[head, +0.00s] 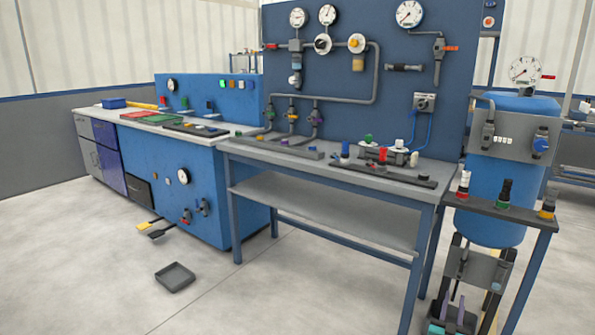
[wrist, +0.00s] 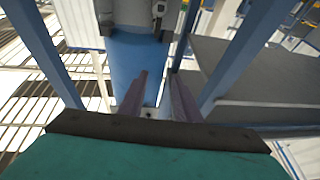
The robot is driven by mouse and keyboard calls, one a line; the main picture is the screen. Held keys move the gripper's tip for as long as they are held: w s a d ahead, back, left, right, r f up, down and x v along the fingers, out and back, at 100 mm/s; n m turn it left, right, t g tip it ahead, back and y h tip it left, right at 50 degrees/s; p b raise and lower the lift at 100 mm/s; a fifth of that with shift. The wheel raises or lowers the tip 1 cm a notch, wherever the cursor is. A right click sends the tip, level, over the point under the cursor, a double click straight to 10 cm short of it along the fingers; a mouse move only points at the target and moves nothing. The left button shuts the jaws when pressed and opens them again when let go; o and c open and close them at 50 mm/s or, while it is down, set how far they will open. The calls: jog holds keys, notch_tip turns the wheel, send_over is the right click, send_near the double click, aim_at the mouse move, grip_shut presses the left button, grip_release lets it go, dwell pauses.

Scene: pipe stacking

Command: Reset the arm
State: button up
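My gripper (head: 452,303) shows at the bottom right of the head view, low in front of the stand under the blue tank. Its teal palm and purplish fingers are partly cut off by the picture edge. In the wrist view my gripper (wrist: 158,78) has its two fingers apart, with a clear gap and nothing between them. The blue tank (head: 497,200) stands beyond the fingers; it also shows in the wrist view (wrist: 137,65). Most of my arm is out of view.
A narrow shelf (head: 485,212) with several small fittings stands in front of the tank. The grey-topped workbench (head: 335,168) with a pipe panel (head: 400,110) is left of it. A grey tray (head: 175,277) lies on the floor at left. The front floor is largely clear.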

jog(key=w+a+r+n+y+p, duration=0.1)
jog(key=w+a+n+y+p, duration=0.15)
jog(key=a+p, duration=0.6)
jog(key=w+a+r+n+y+p, duration=0.1)
jog(key=a+r+y+p, duration=0.2)
jog(key=a, duration=1)
jog(key=s+a+f+n+g+y+p, duration=0.1)
jog(key=s+a+f+g+y+p, duration=0.25)
jog(key=a, duration=0.45)
jog(key=s+a+f+n+g+y+p, duration=0.1)
jog(key=s+a+f+g+y+p, duration=0.15)
jog(key=s+a+f+p, duration=0.4)
jog(key=s+a+f+g+p, duration=0.15)
jog(key=s+a+g, duration=0.25)
jog(key=s, duration=0.5)
jog(key=s+a+g+p, duration=0.2)
jog(key=s+a+g, duration=0.3)
jog(key=s, duration=0.3)
jog(key=s+r+g, duration=0.3)
jog(key=s+g, duration=0.5)
jog(key=s, duration=1.4)
jog(key=shift+s+n+g+y, duration=0.3)
jog(key=shift+n+g+y, duration=0.1)
jog(key=shift+n+y, duration=0.05)
